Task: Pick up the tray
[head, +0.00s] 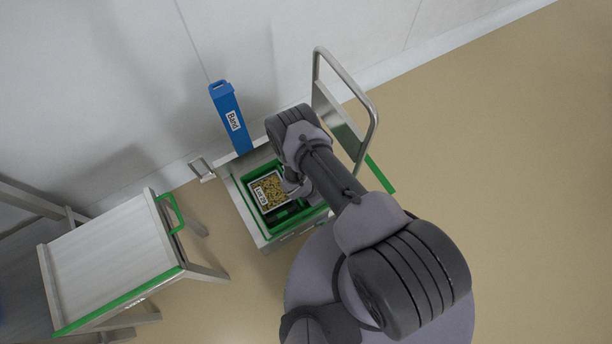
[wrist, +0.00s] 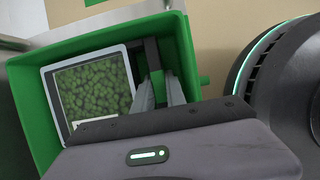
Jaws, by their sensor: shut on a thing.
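The tray (head: 256,197) is a pale-rimmed tray with a lot label and small pieces inside, golden in the head view and green in the wrist view. It sits inside a green-walled bin (head: 241,190). In the wrist view, the tray (wrist: 50,112) lies left of my fingers, within the green walls (wrist: 28,115). In the head view, my gripper (head: 292,187) partly covers the tray's right edge.
A blue upright box labelled Band (head: 232,118) stands behind the bin. A raised metal frame (head: 347,75) is at the back right. A metal table with green edges (head: 112,258) stands at left. The tan floor at right is clear.

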